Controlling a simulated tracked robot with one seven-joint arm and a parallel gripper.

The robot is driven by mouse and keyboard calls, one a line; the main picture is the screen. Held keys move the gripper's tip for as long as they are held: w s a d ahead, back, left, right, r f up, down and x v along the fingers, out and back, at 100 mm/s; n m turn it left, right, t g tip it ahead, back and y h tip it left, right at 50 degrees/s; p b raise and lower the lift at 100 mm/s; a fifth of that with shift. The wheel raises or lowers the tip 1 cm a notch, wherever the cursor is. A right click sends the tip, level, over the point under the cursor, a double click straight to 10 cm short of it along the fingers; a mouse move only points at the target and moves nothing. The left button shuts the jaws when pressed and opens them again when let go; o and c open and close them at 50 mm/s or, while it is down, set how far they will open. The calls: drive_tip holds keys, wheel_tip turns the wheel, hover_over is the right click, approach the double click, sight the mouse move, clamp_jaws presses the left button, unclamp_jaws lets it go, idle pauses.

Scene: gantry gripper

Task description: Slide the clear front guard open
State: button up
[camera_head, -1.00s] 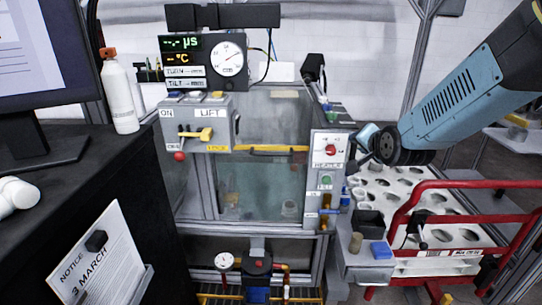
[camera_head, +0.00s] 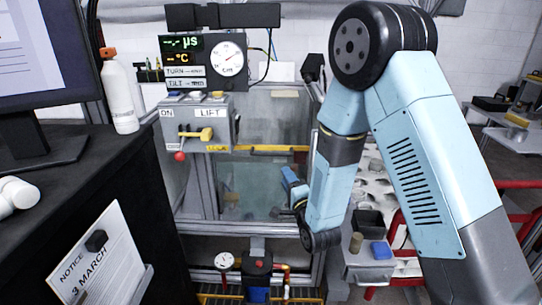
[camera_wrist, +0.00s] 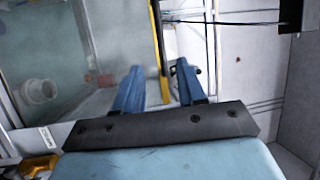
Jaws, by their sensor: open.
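The clear front guard (camera_head: 245,185) is a greenish see-through panel on the front of the metal cabinet. A yellow bar (camera_head: 270,148) runs along its top edge. In the wrist view, the clear guard (camera_wrist: 85,35) fills the upper left and the yellow bar (camera_wrist: 157,40) runs down the picture at its right edge. My gripper (camera_wrist: 158,70) is open, its two blue fingers on either side of the bar's line of view. I cannot tell whether they touch it. In the head view, my arm hides the guard's right side and much of my gripper.
A control box with a yellow lever (camera_head: 203,134) and a red knob sits above the guard. A pressure gauge (camera_head: 224,261) and a pump are below. A small grey tray with a blue block (camera_head: 381,250) stands to the right. A black desk (camera_head: 120,190) is at left.

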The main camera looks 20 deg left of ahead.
sight(270, 155)
drive_tip(key=x, duration=1.3)
drive_tip(key=shift+a, duration=0.5)
drive_tip(key=shift+c, duration=0.3)
clamp_jaws()
